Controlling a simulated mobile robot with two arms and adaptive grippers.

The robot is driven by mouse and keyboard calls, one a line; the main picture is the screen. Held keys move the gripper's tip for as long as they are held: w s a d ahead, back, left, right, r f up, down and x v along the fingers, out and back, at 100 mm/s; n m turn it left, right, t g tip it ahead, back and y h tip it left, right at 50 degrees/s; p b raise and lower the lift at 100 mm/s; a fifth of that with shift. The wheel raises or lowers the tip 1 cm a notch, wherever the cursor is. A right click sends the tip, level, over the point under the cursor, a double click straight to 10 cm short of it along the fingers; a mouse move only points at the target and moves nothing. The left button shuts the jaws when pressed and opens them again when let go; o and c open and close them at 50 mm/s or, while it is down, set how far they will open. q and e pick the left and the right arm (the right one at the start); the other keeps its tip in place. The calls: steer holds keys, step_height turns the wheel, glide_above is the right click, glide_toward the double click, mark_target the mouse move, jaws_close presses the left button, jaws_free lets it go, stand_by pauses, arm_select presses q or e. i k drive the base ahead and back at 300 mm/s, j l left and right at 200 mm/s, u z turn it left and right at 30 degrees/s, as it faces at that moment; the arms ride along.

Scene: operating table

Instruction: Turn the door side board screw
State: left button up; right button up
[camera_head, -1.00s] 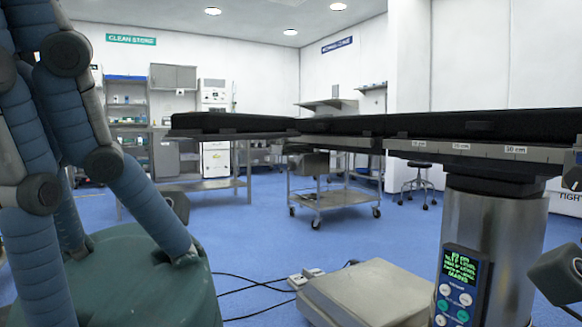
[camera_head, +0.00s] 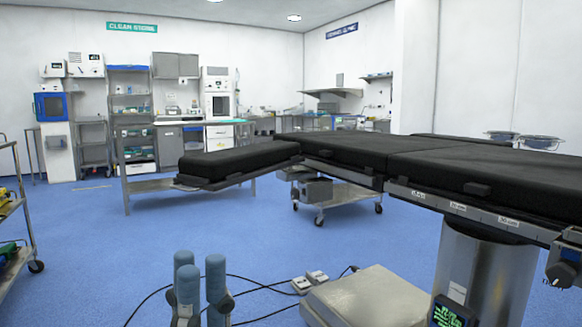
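The operating table with black pads (camera_head: 345,150) spans the middle and right of the head view. A small dark round knob (camera_head: 558,269) with pale lettering sits under the table's side rail at the right edge. It may be the screw, but it is too small to be sure. My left gripper (camera_head: 200,270) is low in the view, left of the table base. Its blue-grey fingers point up, stand apart, and hold nothing that I can see. It is far left of the knob. Its palm is cut off below. My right gripper is out of view.
The table's metal column (camera_head: 480,265) and pale base plate (camera_head: 365,300) stand at the lower right. Black cables (camera_head: 255,283) lie on the floor. A shelf cart (camera_head: 12,225) stands at the left. Blue floor (camera_head: 110,245) is open at centre left.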

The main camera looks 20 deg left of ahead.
mark_target(296, 194)
steer(key=j+z, duration=0.1)
steer(key=z, duration=0.3)
steer(key=i+j+z, duration=0.1)
steer(key=z, duration=0.25)
steer(key=i+j+z, duration=0.2)
steer(key=j, duration=0.45)
steer(key=j+z, duration=0.2)
steer(key=j, duration=0.4)
steer(key=i+j+z, duration=0.2)
steer(key=j, duration=0.95)
